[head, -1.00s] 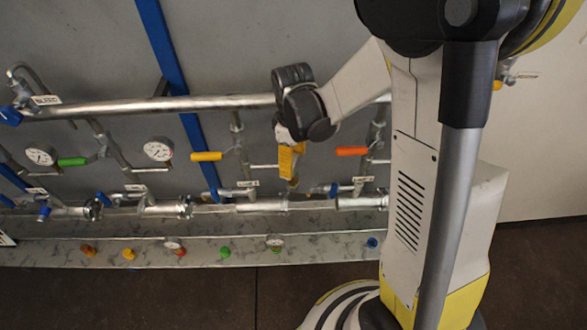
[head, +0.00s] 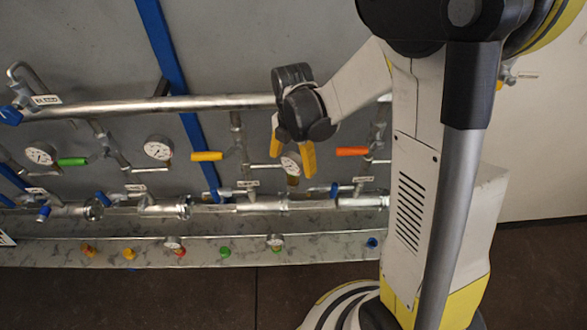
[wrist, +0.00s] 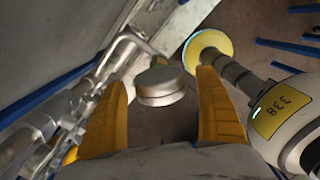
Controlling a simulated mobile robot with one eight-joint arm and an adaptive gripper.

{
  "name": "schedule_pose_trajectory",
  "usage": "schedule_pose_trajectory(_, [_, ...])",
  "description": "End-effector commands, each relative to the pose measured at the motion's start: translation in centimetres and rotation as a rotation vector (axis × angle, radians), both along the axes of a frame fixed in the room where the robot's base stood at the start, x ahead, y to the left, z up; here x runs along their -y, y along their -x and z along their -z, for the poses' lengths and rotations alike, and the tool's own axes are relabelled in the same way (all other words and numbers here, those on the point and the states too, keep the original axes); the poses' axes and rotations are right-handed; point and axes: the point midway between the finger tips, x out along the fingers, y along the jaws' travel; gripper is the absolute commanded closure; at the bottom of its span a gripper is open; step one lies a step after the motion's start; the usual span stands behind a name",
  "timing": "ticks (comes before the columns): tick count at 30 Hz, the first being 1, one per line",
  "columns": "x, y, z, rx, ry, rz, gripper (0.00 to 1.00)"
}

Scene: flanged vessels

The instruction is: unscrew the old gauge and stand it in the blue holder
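My gripper (head: 292,164) is open, its two yellow fingers spread on either side of a round white-faced gauge (head: 291,162) on the pipework. In the wrist view the gauge shows as a silver disc-shaped case (wrist: 160,86) between the fingers, with gaps to both. Its lower fitting is too small to make out. The blue holder (head: 372,242) is a small blue piece at the right end of the ledge, close to my body; nothing visibly stands in it.
Two more gauges (head: 158,150) (head: 40,155) are on the pipes to the left. The ledge (head: 325,247) carries several coloured holders, with small gauges (head: 172,243) (head: 275,241) at the red and green ones. Yellow (head: 206,156) and orange (head: 352,151) valve handles flank my gripper.

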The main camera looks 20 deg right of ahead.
Motion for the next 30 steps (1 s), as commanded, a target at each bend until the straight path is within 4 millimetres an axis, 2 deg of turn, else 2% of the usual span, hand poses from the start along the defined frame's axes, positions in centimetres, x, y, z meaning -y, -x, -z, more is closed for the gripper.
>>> schedule_pose_trajectory(7, [0.0,-0.1,-0.2,0.001,0.000,0.001,0.17])
schedule_pose_trajectory(10, [0.0,-0.1,-1.0,0.001,0.000,0.002,0.17])
schedule_pose_trajectory(24, [0.0,0.0,-10.4,0.001,0.000,0.001,0.17])
schedule_pose_trajectory(30, [0.0,0.0,-12.0,0.001,0.000,0.001,0.17])
